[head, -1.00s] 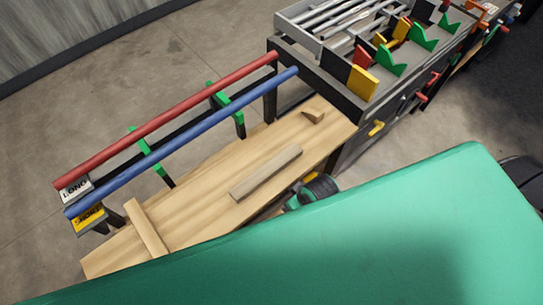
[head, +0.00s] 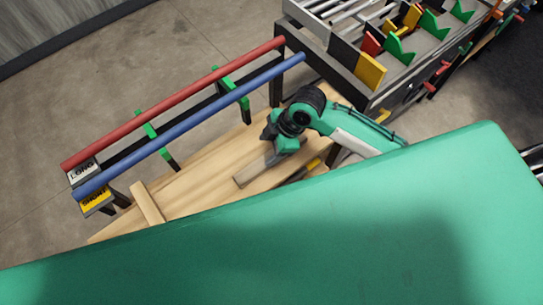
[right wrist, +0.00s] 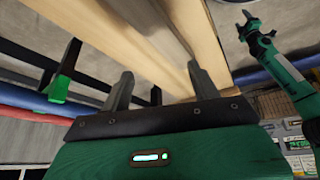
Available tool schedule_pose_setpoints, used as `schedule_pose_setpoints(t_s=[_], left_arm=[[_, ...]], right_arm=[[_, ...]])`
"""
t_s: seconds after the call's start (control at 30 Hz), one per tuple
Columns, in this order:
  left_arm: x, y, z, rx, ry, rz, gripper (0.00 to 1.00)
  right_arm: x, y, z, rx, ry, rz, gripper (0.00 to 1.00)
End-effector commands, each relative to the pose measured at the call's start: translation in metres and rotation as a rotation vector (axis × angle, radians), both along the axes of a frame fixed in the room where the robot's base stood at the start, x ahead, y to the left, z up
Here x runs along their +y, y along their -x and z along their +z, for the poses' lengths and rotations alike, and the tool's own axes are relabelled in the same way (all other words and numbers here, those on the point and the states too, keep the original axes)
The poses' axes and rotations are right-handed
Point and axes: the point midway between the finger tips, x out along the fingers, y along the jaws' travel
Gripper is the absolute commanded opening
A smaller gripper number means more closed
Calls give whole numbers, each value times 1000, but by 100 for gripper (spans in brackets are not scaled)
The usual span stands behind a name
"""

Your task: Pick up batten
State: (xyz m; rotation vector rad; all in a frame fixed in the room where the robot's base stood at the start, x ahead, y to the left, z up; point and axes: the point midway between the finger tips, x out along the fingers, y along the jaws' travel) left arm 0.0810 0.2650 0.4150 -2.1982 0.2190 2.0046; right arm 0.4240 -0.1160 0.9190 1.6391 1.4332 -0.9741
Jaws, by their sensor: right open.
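The batten (head: 246,174), a straight wooden strip, lies on the wooden bench top (head: 205,175) in the head view. Its far end is covered by my right arm. My right gripper (head: 270,150) is over that far end, pointing down, and is open. In the right wrist view my two right fingers (right wrist: 158,86) stand apart with wood beyond them. I cannot tell there which wood is the batten, and I see nothing held. A green and black arm with a slim end shows at the right of that view, probably my left arm (right wrist: 268,50); its jaw state is unclear.
A second wooden strip (head: 147,203) lies across the bench's near left end. A red bar (head: 175,103) and a blue bar (head: 190,125) run along the bench's left side on green-tipped supports. A rack with coloured dividers (head: 372,70) stands at the far end.

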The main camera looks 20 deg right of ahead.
Motion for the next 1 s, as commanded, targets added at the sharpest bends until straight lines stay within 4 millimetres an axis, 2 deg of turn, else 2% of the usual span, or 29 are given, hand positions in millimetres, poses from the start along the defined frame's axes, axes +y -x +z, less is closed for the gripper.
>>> schedule_pose_setpoints(t_s=[0.03,0.3,0.4,0.57,0.67,1.0], left_arm=[[-1,0,1,-1,0,0,61],[-3,-1,3,-1,3,1,61],[-4,-1,3,-1,5,2,61],[-4,-1,4,-1,5,2,61],[-4,-1,7,-1,5,2,61],[-3,0,22,0,3,1,61]], right_arm=[[-7,-8,7,-8,18,66,62],[-45,-27,32,16,65,351,62],[-57,-31,39,27,71,406,62],[-66,-34,44,39,71,447,62],[-64,-32,37,44,69,452,62],[-40,-23,-20,43,67,451,62]])
